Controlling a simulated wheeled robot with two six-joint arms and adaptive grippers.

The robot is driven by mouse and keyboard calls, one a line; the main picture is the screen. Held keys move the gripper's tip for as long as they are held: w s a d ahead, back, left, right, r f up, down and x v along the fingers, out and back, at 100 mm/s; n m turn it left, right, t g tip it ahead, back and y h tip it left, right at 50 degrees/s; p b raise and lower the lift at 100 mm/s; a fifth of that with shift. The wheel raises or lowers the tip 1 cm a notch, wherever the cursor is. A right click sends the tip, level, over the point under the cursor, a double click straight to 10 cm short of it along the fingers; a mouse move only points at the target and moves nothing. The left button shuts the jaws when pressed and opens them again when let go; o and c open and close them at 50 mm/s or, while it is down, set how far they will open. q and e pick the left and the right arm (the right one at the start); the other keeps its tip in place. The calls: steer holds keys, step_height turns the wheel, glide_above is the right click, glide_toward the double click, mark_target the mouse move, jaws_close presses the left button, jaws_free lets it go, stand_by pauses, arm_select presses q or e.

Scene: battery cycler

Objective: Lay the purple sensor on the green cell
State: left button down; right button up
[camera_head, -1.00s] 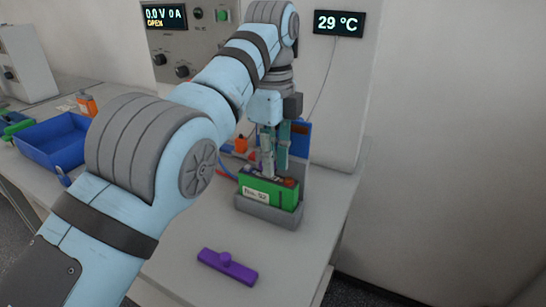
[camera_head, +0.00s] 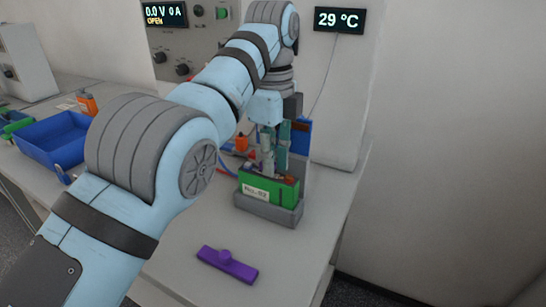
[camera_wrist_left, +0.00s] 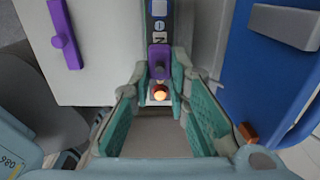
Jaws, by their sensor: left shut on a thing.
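The green cell (camera_head: 255,189) stands in a grey holder (camera_head: 268,210) on the bench, a white label on its front. My left gripper (camera_head: 274,173) points down with its fingertips at the cell's top. In the left wrist view the fingers (camera_wrist_left: 162,67) are shut on a small purple piece with a knob, which I take as the purple sensor (camera_wrist_left: 158,54). It is over the cell's dark top strip (camera_wrist_left: 158,18); I cannot tell whether it touches. An orange terminal (camera_wrist_left: 160,93) shows beside it. My right gripper is not in view.
A longer purple bar with a knob (camera_head: 228,265) lies on the bench in front of the holder. A blue tray (camera_head: 55,143) and an orange item (camera_head: 88,104) are at the left. A blue panel (camera_head: 301,137) stands behind the cell. The bench's right edge is near.

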arm_select(q)
steer(key=shift+f+b, duration=0.3)
steer(key=shift+f, duration=0.05)
steer(key=c, duration=1.5)
jaws_free()
steer(key=shift+o, duration=0.2)
